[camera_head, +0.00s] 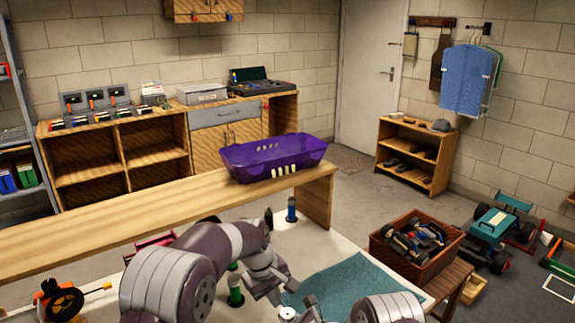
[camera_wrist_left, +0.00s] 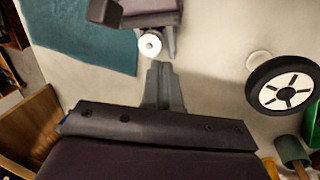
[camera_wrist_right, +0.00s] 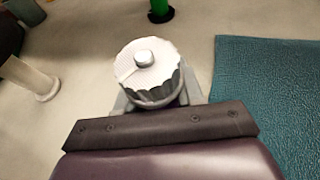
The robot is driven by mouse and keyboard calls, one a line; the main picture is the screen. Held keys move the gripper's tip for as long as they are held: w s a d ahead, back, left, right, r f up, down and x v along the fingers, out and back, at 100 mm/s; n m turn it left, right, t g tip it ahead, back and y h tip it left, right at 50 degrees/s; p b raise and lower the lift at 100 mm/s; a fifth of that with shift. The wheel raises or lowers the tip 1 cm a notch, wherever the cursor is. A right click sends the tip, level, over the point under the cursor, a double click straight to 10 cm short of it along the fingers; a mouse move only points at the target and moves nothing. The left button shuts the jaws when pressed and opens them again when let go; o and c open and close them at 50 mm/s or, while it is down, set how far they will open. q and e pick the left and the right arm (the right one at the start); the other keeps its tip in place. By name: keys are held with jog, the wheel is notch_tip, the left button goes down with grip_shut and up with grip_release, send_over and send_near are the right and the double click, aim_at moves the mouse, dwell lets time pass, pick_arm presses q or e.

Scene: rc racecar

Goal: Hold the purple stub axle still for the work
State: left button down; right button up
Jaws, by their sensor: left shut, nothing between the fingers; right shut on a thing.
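My right gripper (camera_wrist_right: 152,98) is shut around the stem under a ribbed white round piece (camera_wrist_right: 150,72) with a small metal tip. Only a sliver of purple, seemingly the stub axle, shows below this piece between the fingers; the rest is hidden. The white piece also shows in the head view (camera_head: 287,314) and the left wrist view (camera_wrist_left: 150,45). My left gripper (camera_wrist_left: 160,70) is shut and empty, its tips just short of the white piece and apart from it in the picture. In the head view my left arm hides much of the table.
A teal mat (camera_head: 345,284) lies on the pale table beside the grippers. A black tyre with a white rim (camera_wrist_left: 285,85) lies near my left gripper. A green bottle (camera_head: 235,290) and a blue-topped bottle (camera_head: 291,212) stand on the table. A brown crate (camera_head: 415,258) stands at right.

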aim_at(288, 316)
pick_arm(q)
notch_tip(288, 316, down, 7)
jog(key=s+d, duration=0.1)
jog(key=shift+r, duration=0.2)
